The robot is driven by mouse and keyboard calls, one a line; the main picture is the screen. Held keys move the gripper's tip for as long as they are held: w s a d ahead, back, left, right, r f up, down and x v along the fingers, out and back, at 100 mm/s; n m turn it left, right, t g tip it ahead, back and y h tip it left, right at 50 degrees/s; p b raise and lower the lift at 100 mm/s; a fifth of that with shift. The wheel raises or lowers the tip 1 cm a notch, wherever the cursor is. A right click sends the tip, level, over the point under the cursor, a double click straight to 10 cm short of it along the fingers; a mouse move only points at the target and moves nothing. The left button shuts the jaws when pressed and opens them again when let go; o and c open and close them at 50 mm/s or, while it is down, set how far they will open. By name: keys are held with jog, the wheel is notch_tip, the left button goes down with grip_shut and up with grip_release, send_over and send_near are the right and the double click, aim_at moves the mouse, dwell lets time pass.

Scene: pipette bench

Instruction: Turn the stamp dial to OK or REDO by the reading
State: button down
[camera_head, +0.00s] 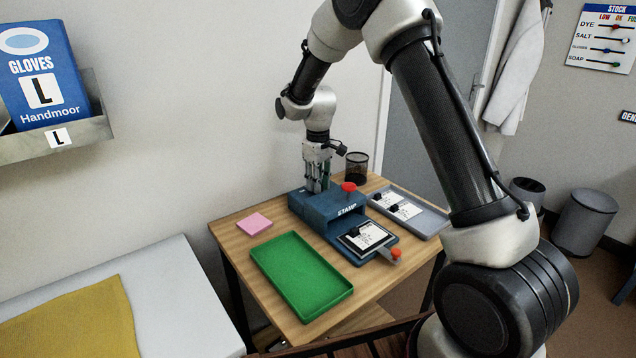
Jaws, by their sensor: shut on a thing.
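The blue stamp machine (325,211) stands on the wooden table, with the word STAMP on its front edge and a red knob (349,187) on top. My gripper (316,186) points down at the top back left of the machine, its fingers shut on the stamp dial there. The fingers hide the dial, so its setting cannot be read. A white card (366,236) with a black clip lies on the blue slide at the machine's front. The card's writing is too small to read. The slide has an orange-red knob (396,253).
An empty green tray (301,275) lies front left of the machine, and a pink pad (254,223) left of it. A grey tray (432,221) with white cards lies on the right. A black mesh cup (356,167) stands behind. My arm crosses above the table's right side.

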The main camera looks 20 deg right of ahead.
jog(key=c, duration=1.5)
grip_release()
jog(key=shift+r, duration=0.1)
notch_tip(320, 180, up, 12)
jog(key=o, duration=0.3)
jog(key=shift+f, duration=0.25)
jog(key=f+m, duration=0.1)
jog(key=f, duration=0.1)
jog(key=f+m, duration=0.1)
jog(key=f, duration=0.1)
jog(key=shift+s+a+f, duration=0.1)
jog(key=shift+a+f, duration=0.1)
notch_tip(320, 180, down, 7)
jog(key=shift+d+f, duration=0.15)
jog(key=shift+f, duration=0.05)
